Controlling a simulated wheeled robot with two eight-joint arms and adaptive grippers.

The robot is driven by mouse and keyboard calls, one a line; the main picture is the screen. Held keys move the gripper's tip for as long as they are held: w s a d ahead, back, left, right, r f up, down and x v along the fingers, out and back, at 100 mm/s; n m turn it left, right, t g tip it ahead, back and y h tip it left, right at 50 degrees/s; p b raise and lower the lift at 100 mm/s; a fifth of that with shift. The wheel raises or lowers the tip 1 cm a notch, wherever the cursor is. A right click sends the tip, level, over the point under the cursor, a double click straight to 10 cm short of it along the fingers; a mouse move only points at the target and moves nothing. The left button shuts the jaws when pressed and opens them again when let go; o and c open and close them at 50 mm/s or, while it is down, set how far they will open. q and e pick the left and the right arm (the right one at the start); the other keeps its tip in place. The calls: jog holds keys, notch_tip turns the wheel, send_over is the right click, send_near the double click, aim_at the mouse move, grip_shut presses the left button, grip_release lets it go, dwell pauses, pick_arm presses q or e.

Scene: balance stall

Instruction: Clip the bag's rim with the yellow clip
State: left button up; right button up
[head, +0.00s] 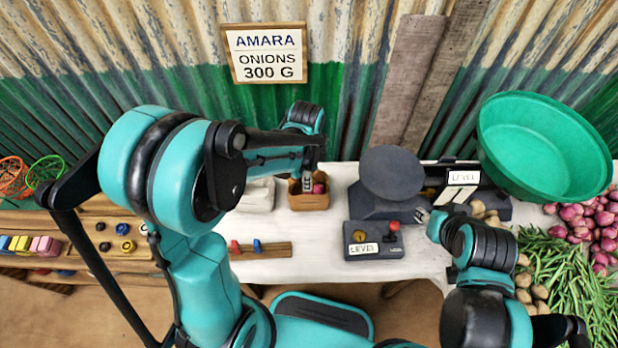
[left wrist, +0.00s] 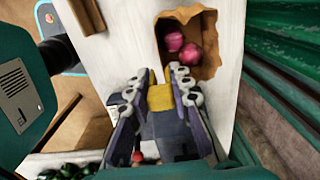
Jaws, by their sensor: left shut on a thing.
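The brown bag (head: 308,202) stands open on the white table, with reddish onions inside. In the left wrist view, the bag (left wrist: 211,62) has a jagged rim and two onions show. My left gripper (head: 307,181) is at the bag's rim in the head view. It is shut on the yellow clip (left wrist: 160,98), which sits between the fingertips (left wrist: 161,88) just short of the bag's near edge. Whether the clip touches the rim cannot be told. My right gripper (head: 434,222) is near the scale, small and partly hidden by its arm; its jaws are unclear.
A wooden rack (head: 275,250) with a red and a blue clip lies at the table's front. A dark scale (head: 391,178) and a control box with a red knob (head: 374,242) stand right of the bag. A green basin (head: 540,140) is at far right.

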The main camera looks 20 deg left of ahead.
pick_arm(q)
jog(key=shift+d+f+b, duration=0.1)
jog(key=shift+f+b, duration=1.3)
jog(key=shift+f, duration=0.6)
jog(key=shift+f+b, duration=1.95)
jog(key=shift+f, duration=0.25)
jog(key=o, duration=0.9)
jog(key=shift+c, duration=0.2)
notch_tip(320, 180, up, 12)
